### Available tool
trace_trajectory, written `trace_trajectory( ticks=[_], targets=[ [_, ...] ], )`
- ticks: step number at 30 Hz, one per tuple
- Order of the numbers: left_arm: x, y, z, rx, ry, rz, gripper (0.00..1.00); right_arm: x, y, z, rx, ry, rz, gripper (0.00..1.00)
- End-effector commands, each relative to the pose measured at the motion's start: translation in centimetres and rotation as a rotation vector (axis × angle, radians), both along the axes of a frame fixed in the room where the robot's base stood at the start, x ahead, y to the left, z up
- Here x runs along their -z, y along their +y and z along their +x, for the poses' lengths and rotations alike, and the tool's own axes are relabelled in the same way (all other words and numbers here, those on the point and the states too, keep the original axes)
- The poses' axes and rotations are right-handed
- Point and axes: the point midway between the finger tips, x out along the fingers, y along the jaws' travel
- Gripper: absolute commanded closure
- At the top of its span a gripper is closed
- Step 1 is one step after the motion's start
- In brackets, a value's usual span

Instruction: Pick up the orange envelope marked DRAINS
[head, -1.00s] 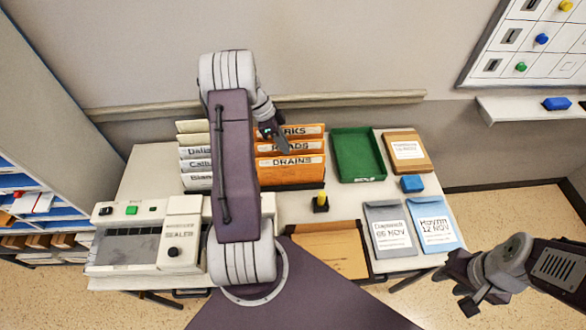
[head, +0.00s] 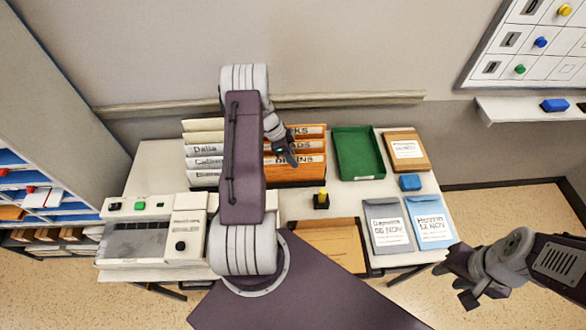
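The orange envelope marked DRAINS (head: 311,173) stands upright at the front of the row of orange envelopes. My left gripper (head: 291,161) is at its top edge and covers part of the lettering. I cannot tell whether it touches the envelope or whether its fingers are open. My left arm hides the envelope's left part. My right gripper (head: 452,284) is off the table's front right corner, its fingers apart and empty.
Orange ROADS (head: 316,147) and PARKS (head: 315,131) envelopes stand close behind. White envelopes (head: 203,162) stand to the left.

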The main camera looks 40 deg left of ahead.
Motion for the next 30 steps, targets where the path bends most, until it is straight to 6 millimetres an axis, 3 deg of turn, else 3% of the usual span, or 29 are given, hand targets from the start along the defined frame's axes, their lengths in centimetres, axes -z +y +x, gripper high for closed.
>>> trace_trajectory(
  ticks=[7,9,30],
  targets=[
    [0.41,-0.10,0.07,0.001,-0.001,0.001,0.84,-0.02,0.00,0.00,0.000,0.000,0.000,0.64],
    [0.39,-0.11,0.07,0.000,-0.001,0.001,1.00,-0.02,0.00,-0.01,0.000,0.000,0.000,0.64],
    [0.35,-0.09,0.08,0.000,-0.002,0.001,1.00,-0.02,0.00,0.00,0.000,0.000,0.000,0.64]
  ],
)
